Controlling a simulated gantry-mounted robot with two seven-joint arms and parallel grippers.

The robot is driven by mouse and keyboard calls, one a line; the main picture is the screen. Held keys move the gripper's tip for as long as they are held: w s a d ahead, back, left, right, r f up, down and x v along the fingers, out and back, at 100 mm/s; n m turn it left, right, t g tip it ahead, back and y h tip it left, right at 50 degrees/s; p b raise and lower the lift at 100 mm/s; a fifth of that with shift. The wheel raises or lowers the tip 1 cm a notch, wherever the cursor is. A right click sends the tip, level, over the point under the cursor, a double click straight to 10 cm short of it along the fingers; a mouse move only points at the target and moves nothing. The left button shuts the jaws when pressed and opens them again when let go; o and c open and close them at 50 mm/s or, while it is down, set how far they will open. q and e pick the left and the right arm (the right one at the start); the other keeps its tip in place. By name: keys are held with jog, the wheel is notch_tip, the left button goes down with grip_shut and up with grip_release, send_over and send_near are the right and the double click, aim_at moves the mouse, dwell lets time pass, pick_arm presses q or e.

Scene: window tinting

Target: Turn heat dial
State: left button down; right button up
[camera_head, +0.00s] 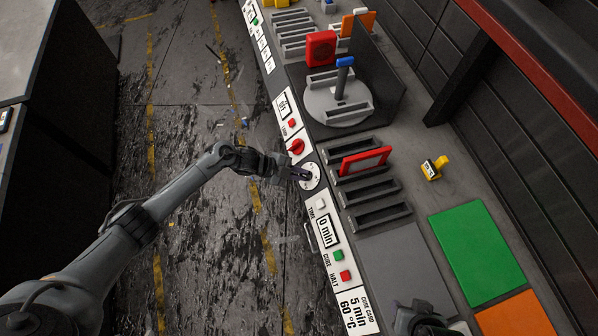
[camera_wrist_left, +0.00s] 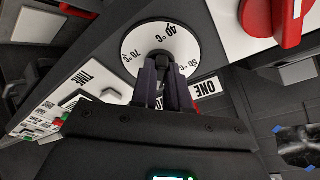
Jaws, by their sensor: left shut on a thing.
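The heat dial (camera_head: 311,177) is a round white disc on the sloped front panel, marked with temperatures in °C. It also shows in the left wrist view (camera_wrist_left: 140,45), with its numbers turned at angles; its lower part and knob are largely hidden by my fingers. My left gripper (camera_head: 300,174) reaches in from the left and is shut on the dial's knob; its dark fingers (camera_wrist_left: 165,80) cover the dial's middle. A cure card (camera_head: 358,309) on the panel reads 5 min, 60 °C. A dark part of my right gripper (camera_head: 422,320) shows at the bottom edge, its fingers unclear.
A red knob (camera_head: 297,146) sits just above the dial. Below it are a time display (camera_head: 325,231) reading 0 min, a green button (camera_head: 338,255) and a red button (camera_head: 345,275). A red frame (camera_head: 365,161) stands in the slotted rack. Green (camera_head: 476,255) and orange (camera_head: 515,316) squares lie right.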

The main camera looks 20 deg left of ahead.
dwell(0.4)
pick_arm(q)
jog(key=c, duration=1.1)
grip_release()
jog(key=shift+s, duration=0.1)
pick_arm(e)
jog(key=shift+s, duration=0.1)
pick_arm(q)
jog(key=v, duration=1)
jog(key=shift+s+a+r, duration=0.1)
jog(key=shift+a+r, duration=0.1)
jog(key=shift+a, duration=0.05)
pick_arm(e)
jog(key=shift+r, duration=0.25)
